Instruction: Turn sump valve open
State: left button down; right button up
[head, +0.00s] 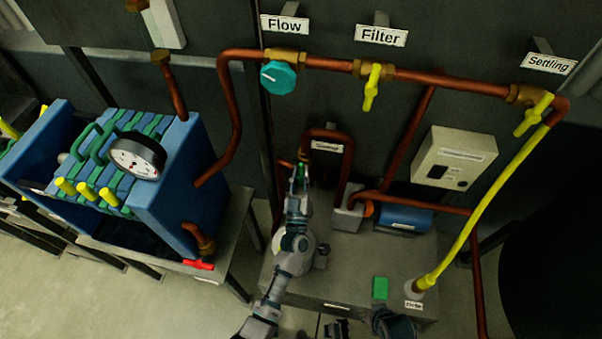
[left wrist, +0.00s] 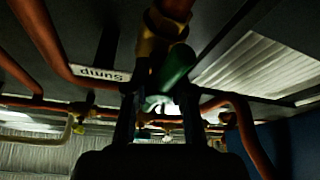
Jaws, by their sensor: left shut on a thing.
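The sump valve has a green handle (left wrist: 178,65) on a brass body (left wrist: 160,38), seen close up in the left wrist view beside the upside-down "Sump" label (left wrist: 100,73). In the head view the small label (head: 327,145) is too blurred to read, and the green handle (head: 301,170) is mostly hidden by my gripper. My left gripper (head: 298,178) reaches up to the valve and is shut on the green handle; its fingers (left wrist: 158,95) rise on either side below it. Dark parts, probably of my right arm, show at the bottom edge of the head view; its jaws cannot be made out.
Copper pipes (head: 335,64) run around the valve. A teal flow valve (head: 279,77) and yellow filter valve (head: 371,88) sit above. A blue filter press (head: 182,150) stands left, a grey box (head: 452,157) right. A grey tank top (head: 345,265) lies below.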

pick_arm(q)
jog(key=c, duration=1)
grip_release()
jog(key=shift+d+r, duration=0.1)
jog(key=shift+d, duration=0.05)
jog(key=d+v, duration=0.1)
jog(key=v, duration=1.1)
jog(key=shift+a, duration=0.4)
